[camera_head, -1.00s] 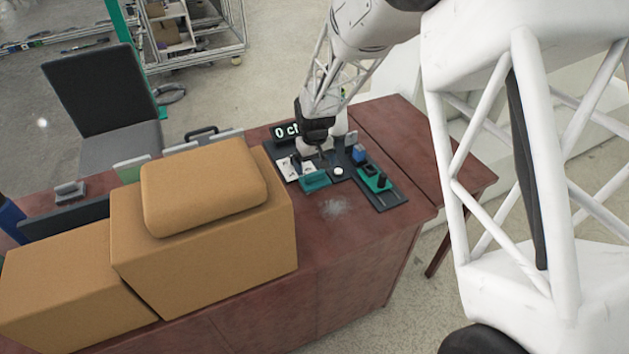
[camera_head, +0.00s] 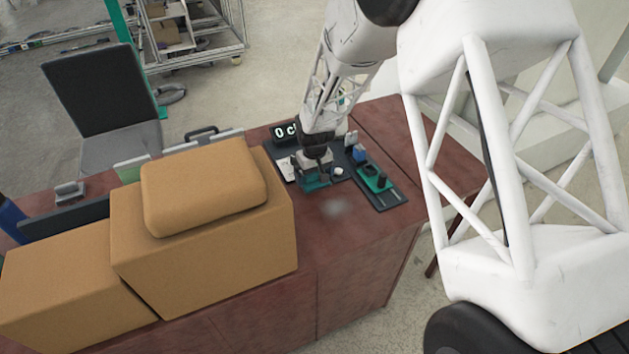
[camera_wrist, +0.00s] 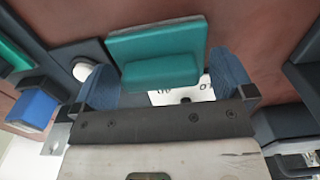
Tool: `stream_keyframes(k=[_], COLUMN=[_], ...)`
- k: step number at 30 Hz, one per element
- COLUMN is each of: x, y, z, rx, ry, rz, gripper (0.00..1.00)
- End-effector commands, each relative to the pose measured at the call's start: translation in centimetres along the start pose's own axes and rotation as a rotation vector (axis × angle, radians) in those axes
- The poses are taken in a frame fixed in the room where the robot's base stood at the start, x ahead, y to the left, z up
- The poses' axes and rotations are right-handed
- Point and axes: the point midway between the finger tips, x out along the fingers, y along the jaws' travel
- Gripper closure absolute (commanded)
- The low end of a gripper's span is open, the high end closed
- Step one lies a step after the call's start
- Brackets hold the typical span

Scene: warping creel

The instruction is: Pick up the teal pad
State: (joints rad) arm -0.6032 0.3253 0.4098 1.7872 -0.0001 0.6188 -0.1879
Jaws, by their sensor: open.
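The teal pad (camera_wrist: 158,55) shows in the wrist view as a flat block with a thicker raised ridge along its near side. In the head view the teal pad (camera_head: 313,184) lies at the front edge of the dark mat, partly hidden by my gripper. My gripper (camera_wrist: 166,78) is open, with one blue finger on each side of the pad's ridge. In the head view my gripper (camera_head: 317,170) points down right over the pad. Whether the fingers touch the pad cannot be told.
The dark mat (camera_head: 393,197) lies on the brown desk (camera_head: 355,245). A white round knob (camera_wrist: 82,71) and a blue block (camera_wrist: 32,108) are left of the pad in the wrist view. A display (camera_head: 285,132) stands behind. Large tan boxes (camera_head: 215,260) stand at left.

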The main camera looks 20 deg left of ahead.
Motion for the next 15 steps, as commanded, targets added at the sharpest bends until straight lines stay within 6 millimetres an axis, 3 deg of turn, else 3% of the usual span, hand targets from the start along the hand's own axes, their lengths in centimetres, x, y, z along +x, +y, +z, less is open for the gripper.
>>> stream_keyframes(k=[10,11,15], x=[0.0,0.0,0.0], y=[0.0,0.0,0.0], z=[0.01,0.01,0.01], rx=[0.0,0.0,0.0], ry=[0.0,0.0,0.0], rz=[0.0,0.0,0.0], gripper=[0.0,0.02,0.23])
